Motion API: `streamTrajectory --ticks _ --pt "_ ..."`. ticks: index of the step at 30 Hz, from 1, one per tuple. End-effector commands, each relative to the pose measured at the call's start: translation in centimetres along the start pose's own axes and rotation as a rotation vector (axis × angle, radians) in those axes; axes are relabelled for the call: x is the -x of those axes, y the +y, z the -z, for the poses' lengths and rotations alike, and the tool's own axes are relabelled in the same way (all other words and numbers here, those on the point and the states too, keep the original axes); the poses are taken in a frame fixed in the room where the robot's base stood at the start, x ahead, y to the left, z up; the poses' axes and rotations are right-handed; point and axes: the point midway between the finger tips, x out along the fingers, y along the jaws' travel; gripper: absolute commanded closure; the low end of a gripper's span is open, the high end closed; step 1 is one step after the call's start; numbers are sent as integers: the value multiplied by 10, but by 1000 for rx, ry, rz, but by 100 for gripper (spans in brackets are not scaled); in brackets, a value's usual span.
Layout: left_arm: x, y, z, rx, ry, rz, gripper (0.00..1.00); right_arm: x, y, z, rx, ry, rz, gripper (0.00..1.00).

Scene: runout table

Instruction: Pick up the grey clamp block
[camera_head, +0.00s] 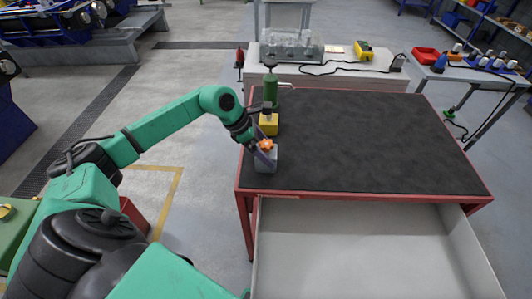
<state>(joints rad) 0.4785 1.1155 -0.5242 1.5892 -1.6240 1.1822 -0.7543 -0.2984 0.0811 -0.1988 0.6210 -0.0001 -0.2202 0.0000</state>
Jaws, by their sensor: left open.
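The grey clamp block (266,164) sits near the front left corner of the dark tabletop. My left gripper (266,150) comes in from the left and is at the top of the block, with its orange-tipped part over it. The gripper is open. Its fingers overlap the block's upper part, so I cannot tell whether they touch it. My right gripper is not in view.
Behind the block on the runout table (360,140) stand a yellow block (268,124) and a green cylinder (270,90) with a dark top. The rest of the tabletop is clear. An open, empty drawer (365,245) juts out in front.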

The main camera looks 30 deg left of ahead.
Motion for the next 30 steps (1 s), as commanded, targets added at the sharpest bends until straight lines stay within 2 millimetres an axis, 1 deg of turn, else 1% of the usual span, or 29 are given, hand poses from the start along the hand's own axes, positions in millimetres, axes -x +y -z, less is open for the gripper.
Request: streamTrajectory --ticks 2,6,7,8,9,11,12,14,15,25,28,30 --pt "-4 0 0 0 1 -1 0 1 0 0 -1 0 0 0" --pt "-4 0 1 0 1 -1 0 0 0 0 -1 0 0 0" --pt "-4 0 1 0 1 -1 8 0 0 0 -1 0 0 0" --pt "-4 0 1 0 1 -1 19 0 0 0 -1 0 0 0" --pt "-4 0 1 0 1 -1 34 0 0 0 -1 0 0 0" --pt "-4 0 1 0 0 -1 57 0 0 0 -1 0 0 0" --pt "-4 0 1 0 0 -1 73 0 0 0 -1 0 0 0" --pt "-4 0 1 0 0 -1 96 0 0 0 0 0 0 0" --pt "-4 0 1 0 0 -1 100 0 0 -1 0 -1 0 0" --pt "0 1 -2 -1 -4 -3 100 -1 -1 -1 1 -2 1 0" --pt "7 1 -7 -1 -5 -4 100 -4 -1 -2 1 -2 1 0" --pt "17 2 -12 -3 -6 -5 100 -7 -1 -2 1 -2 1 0"
